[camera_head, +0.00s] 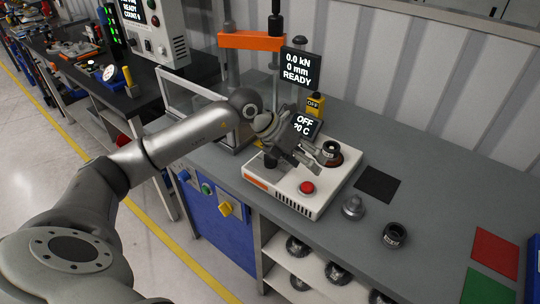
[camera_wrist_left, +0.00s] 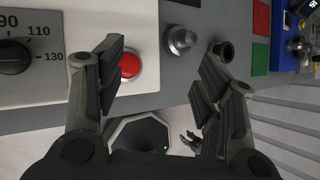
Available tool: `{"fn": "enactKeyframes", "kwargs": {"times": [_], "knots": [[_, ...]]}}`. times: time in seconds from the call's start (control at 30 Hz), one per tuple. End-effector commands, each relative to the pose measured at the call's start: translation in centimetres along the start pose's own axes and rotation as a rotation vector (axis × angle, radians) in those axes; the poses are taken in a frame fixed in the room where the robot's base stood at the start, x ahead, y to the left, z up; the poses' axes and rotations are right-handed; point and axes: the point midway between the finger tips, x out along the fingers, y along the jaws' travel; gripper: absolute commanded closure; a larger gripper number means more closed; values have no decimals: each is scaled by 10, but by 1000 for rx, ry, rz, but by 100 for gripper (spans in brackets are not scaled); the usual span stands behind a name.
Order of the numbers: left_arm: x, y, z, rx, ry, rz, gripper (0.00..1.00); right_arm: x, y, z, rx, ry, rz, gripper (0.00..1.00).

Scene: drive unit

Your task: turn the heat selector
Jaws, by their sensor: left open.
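The heat selector is a black round knob on the white heater unit; the knob (camera_wrist_left: 14,55) shows at the left edge of the left wrist view, with 90, 110 and 130 printed around it. In the head view the dark knob (camera_head: 270,161) sits on the heater unit (camera_head: 322,196), beside my gripper. A red button (camera_head: 307,187) is on the same unit. My left gripper (camera_head: 320,157) is open and empty above the unit. In the left wrist view its fingers (camera_wrist_left: 162,68) are spread, the left one beside the red button (camera_wrist_left: 129,65), apart from the knob.
A display (camera_head: 306,125) reads OFF and partly hidden degrees. A dark ring (camera_head: 329,150) sits on the unit. A metal cone (camera_head: 353,208) and another ring (camera_head: 394,235) stand on the grey bench. A press display (camera_head: 300,67) stands behind. A claw-like shape (camera_wrist_left: 190,141) is small and unclear.

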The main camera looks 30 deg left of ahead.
Motion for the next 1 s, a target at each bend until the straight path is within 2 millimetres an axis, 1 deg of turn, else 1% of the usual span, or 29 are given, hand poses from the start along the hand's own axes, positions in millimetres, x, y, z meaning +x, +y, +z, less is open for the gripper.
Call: {"fn": "enactKeyframes", "kwargs": {"times": [0.03, 0.1, 0.2, 0.3, 0.37, 0.47, 0.53, 0.8, 0.9, 1.0], "knots": [[-16, 28, 2, 11, 31, 107, 38, 0, -1, -1, 1, 1, -1, 60], [-36, 60, 2, 12, 73, 233, 38, 0, -2, -1, 1, 1, -2, 60], [-60, 92, 0, 3, 116, 364, 38, 0, -4, -2, 2, 2, -4, 60], [-75, 109, -1, -8, 139, 436, 38, 0, -5, -2, 3, 2, -6, 60], [-77, 113, -2, -12, 146, 453, 38, -1, -6, -2, 3, 3, -7, 60], [-72, 118, -4, -14, 151, 459, 38, -4, -6, -3, 3, 3, -7, 60], [-63, 122, -5, -14, 152, 457, 38, -8, -6, -3, 3, 3, -7, 60], [-16, 143, -12, -15, 149, 454, 38, -24, -4, -4, 2, 3, -6, 60], [-2, 150, -15, -14, 150, 454, 38, -27, -3, -4, 2, 3, -5, 60], [8, 155, -16, -13, 148, 454, 38, -29, -2, -4, 1, 2, -3, 60]]}}
